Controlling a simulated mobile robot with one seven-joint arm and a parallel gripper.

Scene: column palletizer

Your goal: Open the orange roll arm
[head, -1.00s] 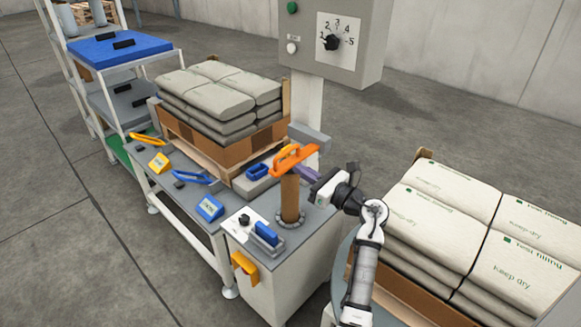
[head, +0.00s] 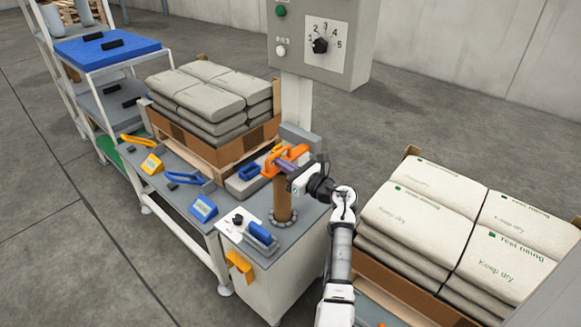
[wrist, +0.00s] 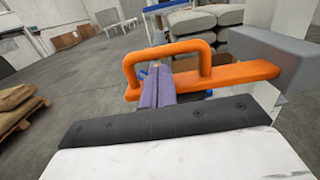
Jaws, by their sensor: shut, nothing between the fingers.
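The orange roll arm (head: 270,170) lies across the top of the upright brown roll (head: 283,197) on the grey cabinet. It is a flat orange bar with a raised loop handle, and in the wrist view its bar (wrist: 245,76) runs to the right of the loop. My gripper (head: 284,166) reaches in from the right, with its purple fingers at the arm. In the wrist view my fingers (wrist: 155,72) are shut and overlap the opening of the loop handle. Nothing is held between them. Whether they touch the handle I cannot tell.
A blue-handled unit (head: 261,236) sits at the cabinet's front. Grey sacks (head: 205,95) are stacked behind on the bench, and a control box (head: 325,40) stands on a post above. White sacks (head: 425,205) lie close on the right. The floor at left is clear.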

